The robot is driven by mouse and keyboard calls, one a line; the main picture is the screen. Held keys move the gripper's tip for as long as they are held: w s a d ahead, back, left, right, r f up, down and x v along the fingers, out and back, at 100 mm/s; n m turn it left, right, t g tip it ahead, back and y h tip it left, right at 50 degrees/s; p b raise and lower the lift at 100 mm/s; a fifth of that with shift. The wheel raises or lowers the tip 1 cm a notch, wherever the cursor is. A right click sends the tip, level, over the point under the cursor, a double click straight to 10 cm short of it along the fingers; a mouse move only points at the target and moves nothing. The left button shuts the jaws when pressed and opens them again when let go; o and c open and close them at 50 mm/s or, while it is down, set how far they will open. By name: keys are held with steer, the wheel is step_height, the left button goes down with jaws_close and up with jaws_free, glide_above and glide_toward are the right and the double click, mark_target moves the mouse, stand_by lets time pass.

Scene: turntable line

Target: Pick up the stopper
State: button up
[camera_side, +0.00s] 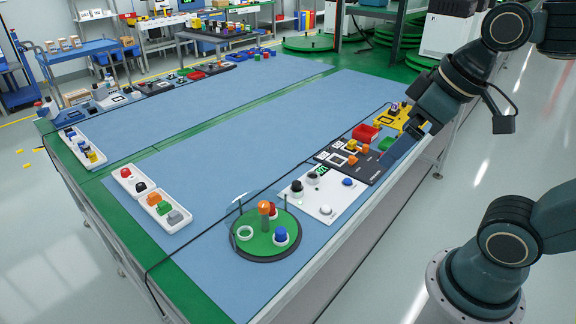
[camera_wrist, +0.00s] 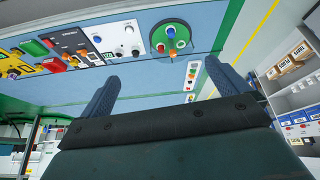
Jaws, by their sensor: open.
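A green turntable (camera_side: 253,243) with a dark rim stands near the front of the blue work surface. It carries a tall orange-topped piece (camera_side: 264,208), a red piece (camera_side: 273,211), a blue piece (camera_side: 281,234) in a white ring, and an empty white ring (camera_side: 244,232). I cannot tell which piece is the stopper. The turntable also shows at the upper middle of the wrist view (camera_wrist: 183,29). My gripper (camera_wrist: 161,74) is open, with nothing between its fingers. In the side view it is over the right edge of the table, well away from the turntable.
A white panel (camera_side: 323,208) with knobs and a dark panel (camera_side: 343,169) lie right of the turntable, with a red bin (camera_side: 365,133) behind. White trays (camera_side: 179,219) of coloured pieces stand at left.

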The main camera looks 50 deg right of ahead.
steer(key=shift+s+d+f+m, duration=0.25)
steer(key=shift+s+m, duration=0.1)
steer(key=shift+s, duration=0.15)
steer(key=shift+s+d+f+m, duration=0.1)
steer(key=shift+s+f+m, duration=0.15)
steer(key=shift+s+m, duration=0.15)
steer(key=c, duration=1.1)
steer(key=shift+o, duration=0.2)
steer(key=w+a+f+m+g, duration=0.15)
steer(key=w+f+m, duration=0.35)
steer(key=w+m, duration=0.75)
steer(key=w+f+m+g+y, duration=0.2)
steer(key=w+f+m, duration=0.7)
steer(key=f+m, duration=0.3)
steer(key=shift+w+a+f, duration=0.35)
steer(key=shift+a+f, duration=0.05)
steer(key=shift+f, duration=0.35)
